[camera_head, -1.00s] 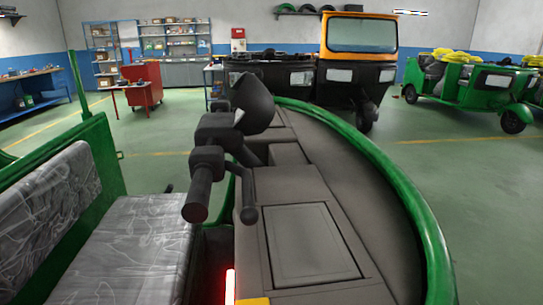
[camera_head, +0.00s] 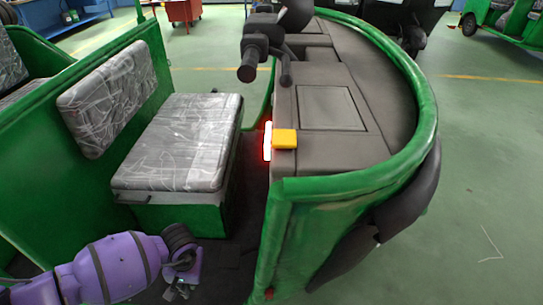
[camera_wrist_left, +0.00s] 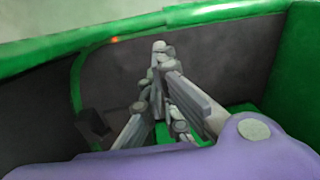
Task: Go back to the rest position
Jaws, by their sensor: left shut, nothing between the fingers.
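My left gripper (camera_head: 180,284) shows at the lower left of the head view, at the end of my purple arm. It is over the dark floor of the green rickshaw, in front of the wrapped seat (camera_head: 180,140) and left of the green front panel (camera_head: 330,215). In the left wrist view its grey fingers (camera_wrist_left: 160,85) are shut and hold nothing. Dark panels with green edging lie beyond them. My right gripper is in neither view.
The dashboard (camera_head: 350,70) carries a black handlebar (camera_head: 262,45), a yellow block (camera_head: 284,139) and a glowing red strip (camera_head: 267,141). The green rim (camera_head: 425,100) curves around its right. Open green floor (camera_head: 490,160) lies to the right. Another green rickshaw (camera_head: 515,22) stands at the back right.

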